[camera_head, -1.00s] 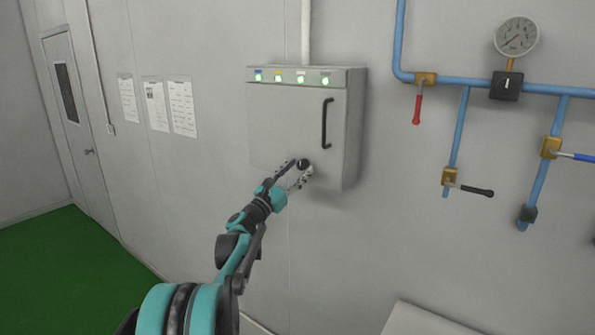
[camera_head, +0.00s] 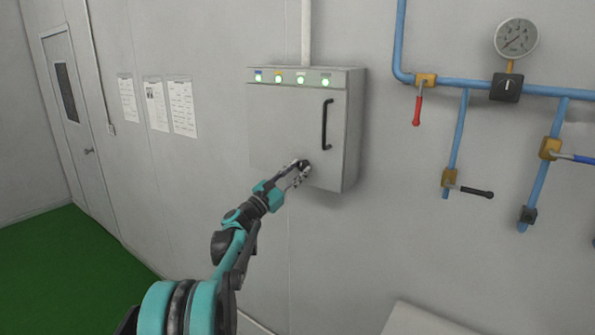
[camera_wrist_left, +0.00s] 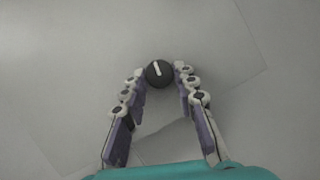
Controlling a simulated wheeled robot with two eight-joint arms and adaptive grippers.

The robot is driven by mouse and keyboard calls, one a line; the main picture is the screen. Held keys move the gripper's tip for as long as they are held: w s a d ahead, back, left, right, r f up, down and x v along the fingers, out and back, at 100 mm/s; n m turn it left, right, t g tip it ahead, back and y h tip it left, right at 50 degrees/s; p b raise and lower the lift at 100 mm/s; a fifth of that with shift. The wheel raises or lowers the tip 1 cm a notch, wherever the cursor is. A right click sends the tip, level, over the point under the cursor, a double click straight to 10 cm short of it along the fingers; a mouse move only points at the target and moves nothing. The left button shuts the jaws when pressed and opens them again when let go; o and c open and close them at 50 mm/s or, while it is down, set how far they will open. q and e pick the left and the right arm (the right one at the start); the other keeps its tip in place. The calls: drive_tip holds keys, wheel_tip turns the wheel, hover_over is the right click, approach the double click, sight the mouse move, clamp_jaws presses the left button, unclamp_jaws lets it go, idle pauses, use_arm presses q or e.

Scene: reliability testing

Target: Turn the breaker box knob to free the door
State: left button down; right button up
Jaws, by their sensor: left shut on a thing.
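The breaker box (camera_head: 285,125) is a grey box on the wall with its door shut. A black vertical handle (camera_head: 326,124) is on the right of the door. The round black knob (camera_head: 304,165) is low on the door, partly hidden by my gripper in the head view. In the left wrist view the knob (camera_wrist_left: 159,73) shows a white mark, nearly upright and tilted slightly left. My left gripper (camera_head: 300,170) is shut on the knob, with one fingertip on each side of it in the left wrist view (camera_wrist_left: 160,76). My right gripper is not in view.
Lit green indicators (camera_head: 300,80) run along the box top. Blue pipes (camera_head: 460,130) with valves and a gauge (camera_head: 516,38) are on the wall to the right. Papers (camera_head: 182,106) and a door (camera_head: 70,110) are at left. A pale surface (camera_head: 425,320) is at bottom right.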

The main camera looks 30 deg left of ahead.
use_arm(q)
drive_tip(key=m, duration=0.2)
drive_tip(key=m+g+h+p, duration=0.1)
drive_tip(key=m, duration=0.1)
drive_tip(key=m+g+h+p, duration=0.1)
drive_tip(key=m, duration=0.2)
drive_tip(key=shift+a+r, duration=0.2)
drive_tip(key=shift+r, duration=0.15)
drive_tip(key=shift+m+g+h+p, duration=0.3)
drive_tip(key=shift+m+g+p, duration=0.25)
drive_tip(key=shift+m, duration=0.75)
drive_tip(key=shift+m+g+h+p, duration=0.3)
drive_tip(key=shift+m+g+p, duration=0.25)
drive_tip(key=shift+m, duration=0.75)
drive_tip(key=c, duration=1.2)
unclamp_jaws()
drive_tip(key=v, duration=1.2)
